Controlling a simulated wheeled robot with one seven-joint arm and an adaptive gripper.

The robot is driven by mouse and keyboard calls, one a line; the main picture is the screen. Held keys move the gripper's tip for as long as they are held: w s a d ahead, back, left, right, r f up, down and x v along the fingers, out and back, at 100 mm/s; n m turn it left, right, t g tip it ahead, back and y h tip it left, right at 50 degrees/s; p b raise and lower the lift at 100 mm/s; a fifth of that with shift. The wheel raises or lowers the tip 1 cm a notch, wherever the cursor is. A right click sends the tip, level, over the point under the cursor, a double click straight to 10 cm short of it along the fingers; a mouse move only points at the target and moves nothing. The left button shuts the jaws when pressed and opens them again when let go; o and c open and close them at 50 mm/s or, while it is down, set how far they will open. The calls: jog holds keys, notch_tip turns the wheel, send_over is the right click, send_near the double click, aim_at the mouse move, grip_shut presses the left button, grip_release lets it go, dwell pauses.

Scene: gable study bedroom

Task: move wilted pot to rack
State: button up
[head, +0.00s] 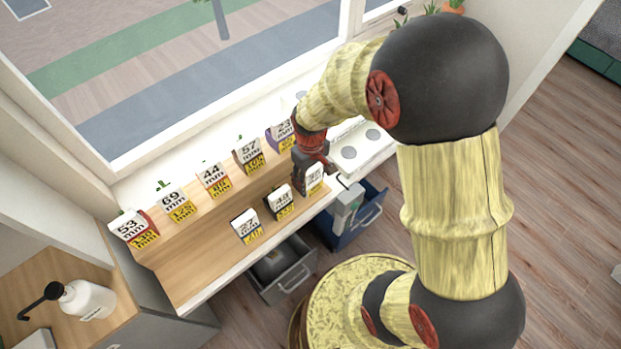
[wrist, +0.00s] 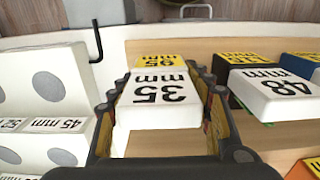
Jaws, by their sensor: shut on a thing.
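My gripper (head: 310,168) is over the right end of the wooden board (head: 190,262). In the wrist view my gripper (wrist: 160,98) is shut on a white box marked 35 mm (wrist: 160,106), with a yellow strip. This box also shows in the head view (head: 315,181). I cannot tell whether it touches the board. Similar labelled boxes stand on the board, such as the 48 mm one (head: 281,200). Small green sprouts show behind the back row. No wilted plant can be made out. A white rack-like unit with grey round spots (head: 349,152) is right of the board.
A grey drawer (head: 287,279) and a dark blue drawer (head: 358,219) stand open below the front edge. Back-row boxes include 53 mm (head: 131,228) and 57 mm (head: 249,154). A white pump bottle (head: 88,299) is at lower left. The window is behind.

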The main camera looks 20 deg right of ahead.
jog(key=o, duration=1.5)
jog(key=shift+o, duration=0.2)
notch_tip(320, 180, up, 12)
jog(key=p, duration=0.2)
jog(key=shift+r+p, duration=0.1)
jog(key=shift+p, duration=0.25)
jog(key=s+r+m+t, duration=0.1)
jog(key=s+r+t, duration=0.1)
jog(key=s+r, duration=0.5)
jog(key=s+r+m+t, duration=0.2)
jog(key=s+r, duration=0.5)
jog(key=r, duration=0.5)
jog(key=shift+m+t, duration=0.3)
jog(key=shift+t, duration=0.5)
jog(key=shift+f+b, duration=0.95)
jog(key=shift+b, duration=0.1)
